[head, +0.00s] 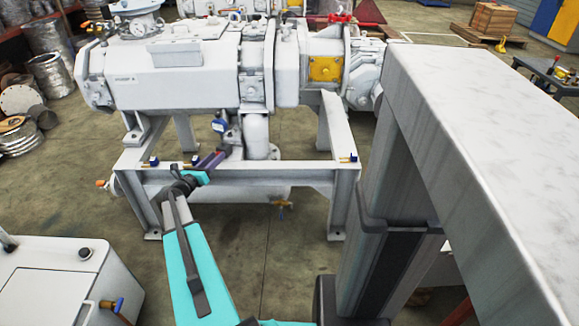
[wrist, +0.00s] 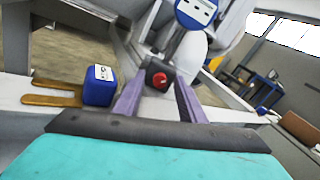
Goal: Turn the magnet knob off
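The magnet knob (wrist: 159,78) is a small red round knob on the face of a dark block (wrist: 152,66) in the wrist view. The block stands on the white-grey frame below a blue gauge with a white face (wrist: 197,12). My gripper (wrist: 160,76) has two purple fingers set apart, one on each side of the knob in the picture. It is open and nothing is held between the fingers. I cannot tell the gap to the knob.
A blue block (wrist: 100,87) with a brass fork sits on the beam left of my fingers. The big white vacuum machine (head: 175,70) stands behind the frame's front beam (head: 260,173). A white cabinet (head: 60,280) is at front left.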

